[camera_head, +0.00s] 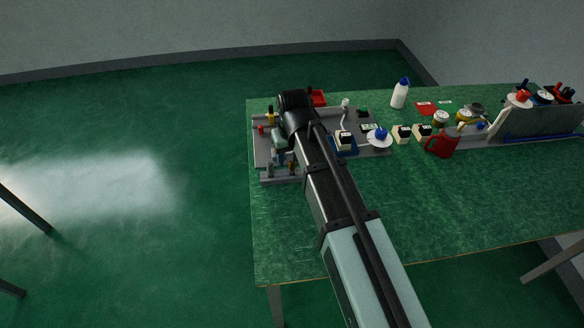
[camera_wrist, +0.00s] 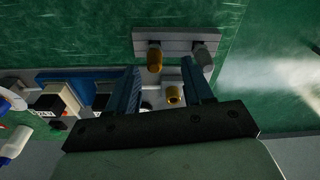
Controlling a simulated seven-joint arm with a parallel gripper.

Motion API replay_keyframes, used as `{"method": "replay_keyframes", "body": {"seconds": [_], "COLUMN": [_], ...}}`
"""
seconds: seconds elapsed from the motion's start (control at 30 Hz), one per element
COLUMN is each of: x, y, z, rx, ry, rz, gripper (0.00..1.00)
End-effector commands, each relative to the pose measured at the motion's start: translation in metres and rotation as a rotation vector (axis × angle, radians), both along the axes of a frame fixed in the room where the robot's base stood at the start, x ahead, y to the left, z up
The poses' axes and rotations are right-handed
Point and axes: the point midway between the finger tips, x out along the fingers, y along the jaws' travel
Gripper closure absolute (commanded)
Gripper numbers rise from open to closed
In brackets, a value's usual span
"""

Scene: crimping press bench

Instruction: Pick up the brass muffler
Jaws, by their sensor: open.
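Two brass-coloured pieces show in the wrist view. One brass piece (camera_wrist: 154,61) stands against a grey block (camera_wrist: 174,41), between and slightly beyond my fingertips. The other brass piece (camera_wrist: 173,94), with a dark hole in its end, is lower in the picture, between my fingers near the right one. I cannot tell for sure which is the muffler. My gripper (camera_wrist: 160,66) is open, with its blue fingers apart and neither visibly closed on a piece. In the head view, a small brass-coloured part (camera_head: 292,163) shows at the bench's left end; my arm hides much of that area.
The green bench (camera_head: 440,200) has a clear front half. A blue tray (camera_head: 345,150) with a black-and-white block, a blue-topped white dish (camera_head: 379,137), a red jug (camera_head: 442,143) and a white bottle (camera_head: 400,93) stand right of my arm. A grey fixture plate (camera_head: 262,150) lies at the left edge.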

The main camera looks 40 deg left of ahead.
Motion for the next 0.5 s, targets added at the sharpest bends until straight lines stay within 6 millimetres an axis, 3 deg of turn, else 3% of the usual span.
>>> {"method": "replay_keyframes", "body": {"seconds": [0.23,0.5], "x": [0.003,0.008], "y": [-0.001,0.001], "z": [-0.012,-0.044], "rx": [-0.002,-0.002], "ry": [0.001,0.001], "rz": [0.0,0.0], "gripper": [0.49,0.49]}}
